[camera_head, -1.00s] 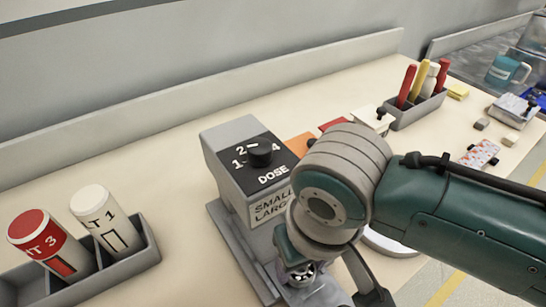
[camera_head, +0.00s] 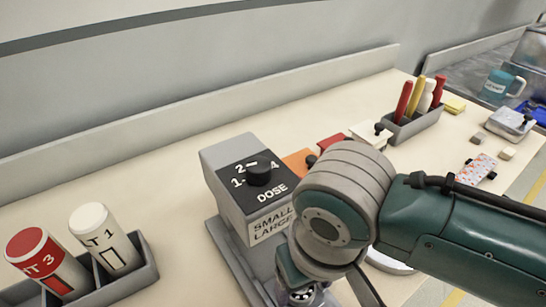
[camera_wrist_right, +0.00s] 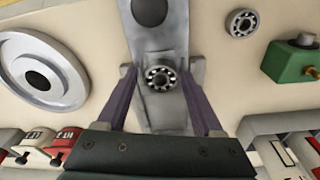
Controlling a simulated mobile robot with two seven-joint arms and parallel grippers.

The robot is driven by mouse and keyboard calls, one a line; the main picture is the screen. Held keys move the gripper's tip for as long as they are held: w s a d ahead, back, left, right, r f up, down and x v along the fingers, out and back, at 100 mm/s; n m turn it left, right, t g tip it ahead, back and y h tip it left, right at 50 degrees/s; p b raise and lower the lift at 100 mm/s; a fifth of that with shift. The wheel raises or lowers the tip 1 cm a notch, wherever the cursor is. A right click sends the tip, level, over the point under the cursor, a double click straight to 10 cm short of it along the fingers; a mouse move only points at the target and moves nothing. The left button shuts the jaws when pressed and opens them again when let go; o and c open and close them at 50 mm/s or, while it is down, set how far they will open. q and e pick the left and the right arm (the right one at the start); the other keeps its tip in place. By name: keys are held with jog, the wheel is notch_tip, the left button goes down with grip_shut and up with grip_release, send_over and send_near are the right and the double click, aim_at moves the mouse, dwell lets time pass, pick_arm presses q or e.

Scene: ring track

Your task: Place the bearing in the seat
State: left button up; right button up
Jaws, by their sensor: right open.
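A small silver bearing (camera_wrist_right: 162,78) with a dark centre lies between the fingers of my right gripper (camera_wrist_right: 160,98) in the right wrist view. It is on a grey metal part (camera_wrist_right: 165,115), with a gap to each finger, and the gripper is open. In the head view the bearing (camera_head: 302,296) shows at the bottom edge, below my right wrist, which hides most of the gripper. A second bearing (camera_wrist_right: 241,22) lies apart on the bench. I cannot tell which part is the seat. My left gripper is not in view.
The grey dose box (camera_head: 232,165) stands beside my right wrist. A pale disc with a hole (camera_wrist_right: 38,72) and a green block (camera_wrist_right: 290,62) lie on either side in the wrist view. A can holder (camera_head: 140,270) is at left, a pen holder (camera_head: 412,122) behind.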

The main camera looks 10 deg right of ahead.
aim_at(305, 299)
notch_tip(305, 299, up, 11)
jog(key=p, duration=0.3)
jog(key=s+d+r+t, duration=0.2)
jog(key=s+d, duration=0.7)
jog(key=s, duration=0.2)
jog(key=shift+s+r, duration=0.25)
jog(key=shift+r, duration=0.1)
